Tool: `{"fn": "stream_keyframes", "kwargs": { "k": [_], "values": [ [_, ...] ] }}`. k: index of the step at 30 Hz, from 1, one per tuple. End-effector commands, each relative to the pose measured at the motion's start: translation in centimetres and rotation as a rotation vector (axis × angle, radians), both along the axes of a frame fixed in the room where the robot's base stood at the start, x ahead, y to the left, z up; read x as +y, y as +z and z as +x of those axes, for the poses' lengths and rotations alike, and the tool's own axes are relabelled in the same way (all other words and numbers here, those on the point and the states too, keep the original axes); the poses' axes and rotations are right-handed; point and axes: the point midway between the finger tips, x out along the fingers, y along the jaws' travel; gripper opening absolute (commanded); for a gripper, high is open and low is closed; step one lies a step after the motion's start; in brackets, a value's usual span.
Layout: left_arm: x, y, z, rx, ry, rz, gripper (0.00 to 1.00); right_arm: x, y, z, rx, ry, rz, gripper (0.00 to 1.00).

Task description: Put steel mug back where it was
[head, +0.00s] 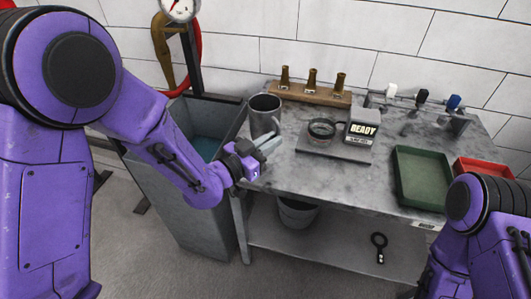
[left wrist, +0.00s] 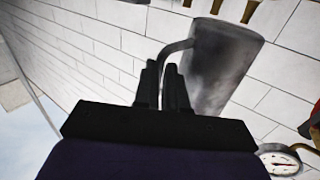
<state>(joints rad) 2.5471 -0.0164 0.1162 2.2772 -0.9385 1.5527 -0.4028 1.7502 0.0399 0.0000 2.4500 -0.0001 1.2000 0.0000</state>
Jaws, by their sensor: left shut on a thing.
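The steel mug (head: 265,115) is a grey metal cup at the left back part of the grey worktable (head: 350,178). It looks upright in the head view. My left gripper (head: 264,148) is at its near side, with the fingers pointing toward it. In the left wrist view the closed fingers (left wrist: 167,85) meet the mug's curved handle, and the mug body (left wrist: 225,65) is beside them. I cannot tell whether the mug's base touches the tabletop. Only my right arm shows, at the lower right; its gripper is out of view.
A wooden rack with brass nozzles (head: 312,95) stands behind the mug. A green tray (head: 420,180) and red tray (head: 480,168) lie farther right. A grey water tank (head: 190,215) adjoins the table's left.

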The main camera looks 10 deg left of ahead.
Motion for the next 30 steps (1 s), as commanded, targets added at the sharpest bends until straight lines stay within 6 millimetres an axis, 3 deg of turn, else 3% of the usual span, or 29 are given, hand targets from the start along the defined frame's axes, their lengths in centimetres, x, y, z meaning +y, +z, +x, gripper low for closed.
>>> {"fn": "stream_keyframes", "kwargs": {
  "k": [3,7,11,16,30],
  "values": [
    [0.9,-2.7,1.8,0.004,0.001,0.0,0.0,0.0,0.1,0.0,0.0,0.0,0.0,0.43],
    [1.6,-4.5,3.3,0.001,0.0,0.0,0.0,0.0,0.3,0.0,0.0,0.0,0.0,0.43],
    [2.0,-5.6,4.0,0.0,0.0,0.0,0.0,0.0,0.3,0.0,0.0,0.0,0.0,0.43],
    [2.1,-8.4,4.2,0.001,0.0,0.001,0.0,0.0,0.3,0.0,0.0,0.0,0.0,0.43],
    [2.1,-9.4,4.2,-0.002,0.0,0.0,0.0,0.0,-0.4,0.0,0.0,0.0,0.0,0.43]
  ]
}}
